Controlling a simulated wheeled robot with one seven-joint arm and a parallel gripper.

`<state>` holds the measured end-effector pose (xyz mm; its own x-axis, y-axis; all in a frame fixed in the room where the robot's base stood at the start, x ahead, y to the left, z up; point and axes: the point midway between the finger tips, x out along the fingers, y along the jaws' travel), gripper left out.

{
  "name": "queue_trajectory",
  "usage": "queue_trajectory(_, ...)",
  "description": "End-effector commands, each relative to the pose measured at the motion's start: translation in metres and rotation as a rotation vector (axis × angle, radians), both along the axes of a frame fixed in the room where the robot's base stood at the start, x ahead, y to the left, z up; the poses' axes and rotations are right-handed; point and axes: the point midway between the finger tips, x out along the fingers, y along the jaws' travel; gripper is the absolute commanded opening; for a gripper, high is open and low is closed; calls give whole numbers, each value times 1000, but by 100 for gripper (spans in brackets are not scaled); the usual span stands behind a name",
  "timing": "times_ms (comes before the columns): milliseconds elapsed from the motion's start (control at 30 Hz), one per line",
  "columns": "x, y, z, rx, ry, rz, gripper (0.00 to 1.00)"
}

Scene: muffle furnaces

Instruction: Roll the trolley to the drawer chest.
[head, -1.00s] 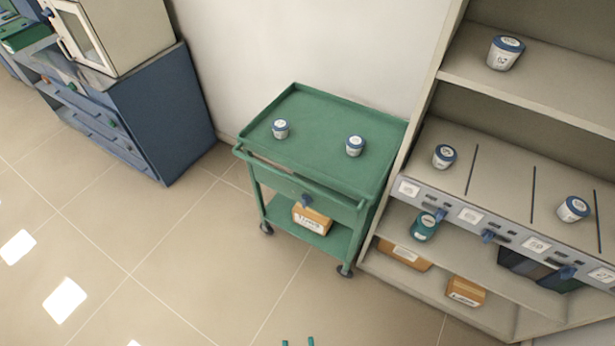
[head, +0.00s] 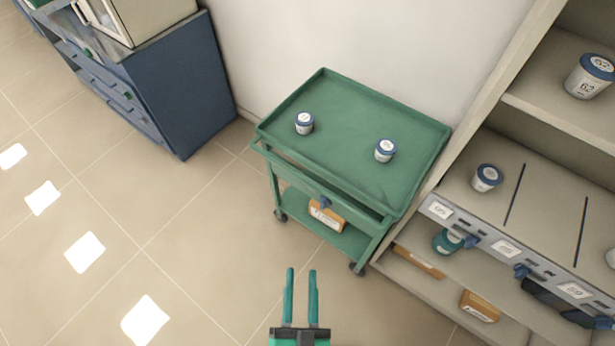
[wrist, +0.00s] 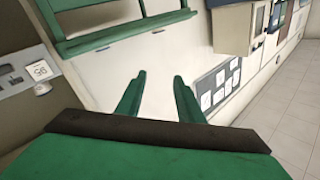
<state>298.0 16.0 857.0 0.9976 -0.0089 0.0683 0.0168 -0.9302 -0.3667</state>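The green trolley (head: 345,125) stands on wheels against the wall in the head view, with a handle bar (head: 320,178) along its near side.
A shelf rack (head: 470,215) with jars and boxes stands close at the trolley's right. A cardboard box (head: 327,214) lies on the trolley's lower shelf. A pale cabinet (head: 150,15) sits on the chest. The tiled floor (head: 170,250) at left and front is clear.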

Motion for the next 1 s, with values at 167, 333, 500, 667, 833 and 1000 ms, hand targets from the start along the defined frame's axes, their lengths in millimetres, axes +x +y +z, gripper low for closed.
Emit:
queue_trajectory(167, 49, 5, -10, 253, -169, -37, 34)
queue_trajectory(333, 94, 7, -23, 488, -295, -93, 34)
queue_trajectory(500, 142, 13, -42, 710, -387, -167, 34)
queue_trajectory(667, 184, 25, -61, 892, -444, -249, 34)
queue_trajectory(833, 215, 41, -78, 1025, -471, -329, 34)
queue_trajectory(1000, 230, 50, -87, 1086, -479, -376, 34)
